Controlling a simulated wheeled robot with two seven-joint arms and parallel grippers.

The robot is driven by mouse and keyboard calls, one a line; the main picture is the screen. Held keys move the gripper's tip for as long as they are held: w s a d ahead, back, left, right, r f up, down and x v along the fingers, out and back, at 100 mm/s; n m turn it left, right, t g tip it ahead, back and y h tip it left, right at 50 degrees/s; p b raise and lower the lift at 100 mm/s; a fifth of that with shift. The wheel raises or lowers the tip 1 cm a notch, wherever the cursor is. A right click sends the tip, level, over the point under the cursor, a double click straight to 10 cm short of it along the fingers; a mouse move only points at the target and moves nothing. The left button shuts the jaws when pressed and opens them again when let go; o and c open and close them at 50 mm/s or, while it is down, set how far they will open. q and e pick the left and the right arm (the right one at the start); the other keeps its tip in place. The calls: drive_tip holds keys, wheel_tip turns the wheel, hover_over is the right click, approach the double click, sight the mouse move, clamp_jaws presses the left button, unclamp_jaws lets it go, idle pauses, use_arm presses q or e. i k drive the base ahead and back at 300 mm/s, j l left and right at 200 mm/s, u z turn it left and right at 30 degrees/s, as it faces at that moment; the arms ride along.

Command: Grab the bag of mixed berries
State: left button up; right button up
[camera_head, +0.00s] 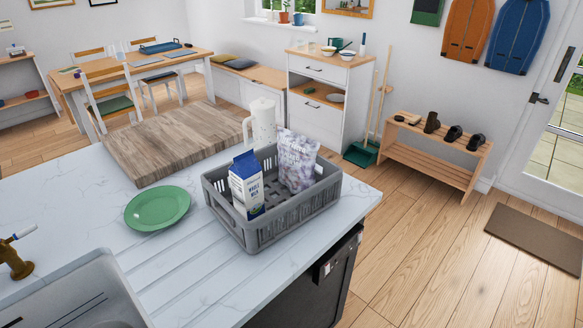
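The bag of mixed berries (298,160) looks like a pale lilac printed bag. It stands upright in the right part of a grey plastic crate (262,235) on the white marbled counter. A blue and white milk carton (246,187) stands in the left part of the same crate, with a gap between the two. Neither of my grippers shows in the head view.
A white jug (263,120) stands just behind the crate. A green plate (157,207) lies left of it, and a thick wooden board (172,140) lies behind. The sink (75,295) is at the front left. The counter's right edge is close to the crate, with open floor beyond.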

sight(298, 152)
drive_tip(key=i+l+u, duration=0.1)
drive_tip(key=u, duration=0.3)
drive_tip(key=l+u, duration=0.35)
drive_tip(key=i+l+u, duration=0.1)
drive_tip(key=u, duration=0.3)
drive_tip(key=l+u, duration=0.2)
drive_tip(key=l, duration=0.65)
drive_tip(key=l+u, duration=0.2)
drive_tip(key=l, duration=0.6)
drive_tip(key=k+l+u, duration=0.2)
drive_tip(key=l, duration=0.65)
drive_tip(key=i, duration=0.1)
